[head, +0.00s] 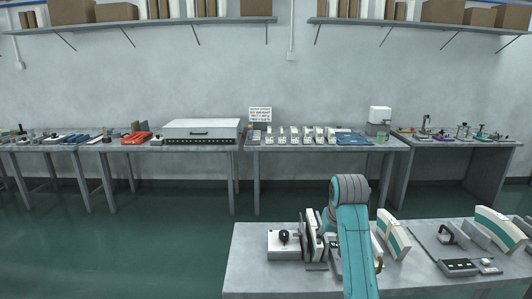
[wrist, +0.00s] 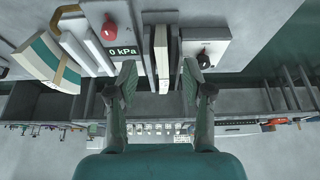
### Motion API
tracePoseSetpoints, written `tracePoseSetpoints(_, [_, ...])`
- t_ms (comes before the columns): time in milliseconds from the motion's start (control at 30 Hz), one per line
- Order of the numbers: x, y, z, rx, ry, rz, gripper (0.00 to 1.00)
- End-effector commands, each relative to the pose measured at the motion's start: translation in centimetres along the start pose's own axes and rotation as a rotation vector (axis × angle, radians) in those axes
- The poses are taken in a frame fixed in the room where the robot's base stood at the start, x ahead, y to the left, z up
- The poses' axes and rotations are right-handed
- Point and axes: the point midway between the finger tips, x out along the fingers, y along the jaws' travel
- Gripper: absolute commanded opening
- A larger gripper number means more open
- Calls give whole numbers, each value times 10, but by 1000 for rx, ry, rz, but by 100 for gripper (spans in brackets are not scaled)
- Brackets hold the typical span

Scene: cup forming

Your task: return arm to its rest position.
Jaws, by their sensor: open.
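My arm (head: 354,235) is teal and reaches up over the front table in the head view, bent at a rounded joint above the tabletop. My gripper (wrist: 157,78) shows in the wrist view with its two green-padded fingers spread wide apart. A pair of upright plates (wrist: 161,50) on the front table appears in the gap between the fingers, farther off, and nothing is held. In the head view the gripper cannot be made out clearly.
The front table (head: 250,278) carries a box with a black knob (head: 285,243), a 0 kPa gauge unit (wrist: 121,45) with a red knob, and curved white-and-teal panels (head: 393,235). Other benches (head: 325,148) line the back wall. Open green floor (head: 150,220) lies between.

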Motion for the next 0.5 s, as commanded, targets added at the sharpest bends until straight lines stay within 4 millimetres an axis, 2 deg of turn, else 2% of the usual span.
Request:
tracePoseSetpoints(267, [37,0,25,0,33,0,51])
tracePoseSetpoints(500, [86,0,67,0,84,0,51])
